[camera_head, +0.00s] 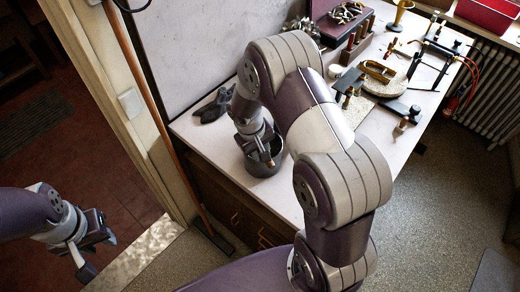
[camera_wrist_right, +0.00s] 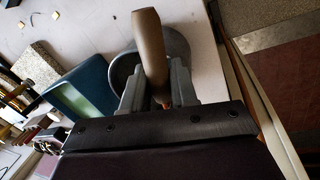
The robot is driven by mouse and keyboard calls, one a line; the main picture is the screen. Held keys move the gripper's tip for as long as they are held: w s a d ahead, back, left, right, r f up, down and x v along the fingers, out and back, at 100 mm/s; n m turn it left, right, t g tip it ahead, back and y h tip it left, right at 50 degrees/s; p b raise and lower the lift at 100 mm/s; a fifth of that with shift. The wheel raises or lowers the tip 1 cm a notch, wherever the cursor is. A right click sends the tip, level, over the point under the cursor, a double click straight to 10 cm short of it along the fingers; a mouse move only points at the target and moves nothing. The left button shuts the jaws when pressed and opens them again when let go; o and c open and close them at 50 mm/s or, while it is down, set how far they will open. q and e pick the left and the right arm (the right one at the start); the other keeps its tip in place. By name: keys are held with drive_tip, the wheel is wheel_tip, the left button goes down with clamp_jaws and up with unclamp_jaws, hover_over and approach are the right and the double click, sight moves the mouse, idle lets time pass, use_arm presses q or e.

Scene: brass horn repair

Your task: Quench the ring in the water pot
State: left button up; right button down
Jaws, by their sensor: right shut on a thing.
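The dark grey water pot (camera_head: 262,168) stands on the left part of the white bench. It also shows in the right wrist view (camera_wrist_right: 179,50), behind a brown wooden handle (camera_wrist_right: 149,40). My right gripper (camera_head: 264,150) is at the pot, its jaws over the opening, pointing down. In the right wrist view its jaws (camera_wrist_right: 157,88) are shut on the wooden-handled tool. A small reddish bit shows between the jaws. I cannot make out the ring, and the pot's inside is mostly hidden. My left gripper (camera_head: 92,244) is empty and open, away from the bench at the lower left.
A dark tool (camera_head: 214,105) lies left of the pot. A round pale board (camera_head: 392,84), a black stand (camera_head: 432,60), a brass cup (camera_head: 400,14) and a tool rack (camera_head: 357,45) occupy the bench's far right. A wall borders the bench's back.

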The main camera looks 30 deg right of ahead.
drive_tip(key=shift+d+p+v, duration=0.2)
drive_tip(key=shift+p+v, duration=0.6)
drive_tip(key=shift+v, duration=0.2)
drive_tip(key=shift+d+p+v, duration=0.2)
drive_tip(key=shift+p+v, duration=0.6)
drive_tip(key=shift+v, duration=0.2)
drive_tip(key=shift+d+p+v, duration=0.2)
drive_tip(key=shift+p+v, duration=0.6)
drive_tip(key=shift+v, duration=0.2)
drive_tip(key=shift+r, duration=0.1)
drive_tip(key=p+v, duration=0.2)
drive_tip(key=d+p+v, duration=0.1)
drive_tip(key=p+v, duration=0.1)
drive_tip(key=v, duration=0.1)
drive_tip(key=shift+w, duration=0.1)
